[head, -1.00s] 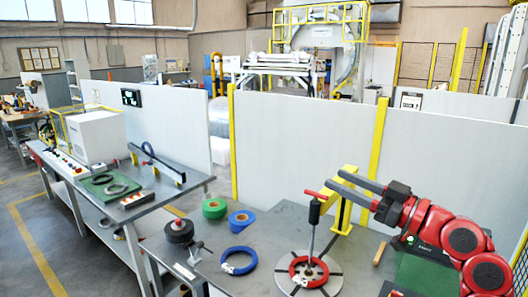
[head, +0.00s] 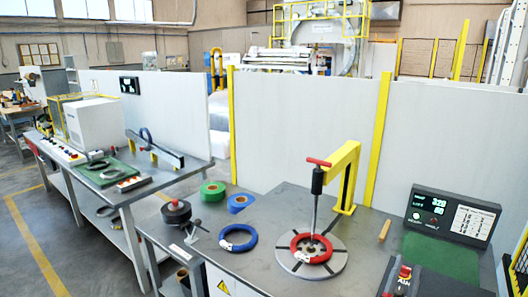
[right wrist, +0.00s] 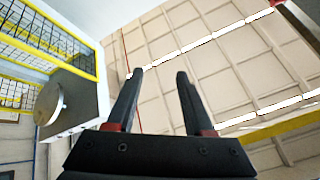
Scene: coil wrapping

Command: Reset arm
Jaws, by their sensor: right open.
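My right gripper (right wrist: 158,76) is open and empty in the right wrist view, its two dark fingers apart and pointing up toward a panelled wall and ceiling. In the head view, only a red and black piece, seemingly of my right arm, shows at the lower right edge, and I cannot make out the fingers there. My left gripper is not in view. A red coil (head: 295,246) lies on the round slotted plate (head: 327,266), around the upright rod of the yellow post (head: 345,178). A blue coil (head: 250,244) lies flat on the bench left of the plate.
Green tape (head: 212,189), blue tape (head: 238,204) and a black roll (head: 176,213) stand on the grey bench (head: 275,208). A display box (head: 452,217) stands by a green mat (head: 440,262) at right. White panels (head: 305,130) close off the back.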

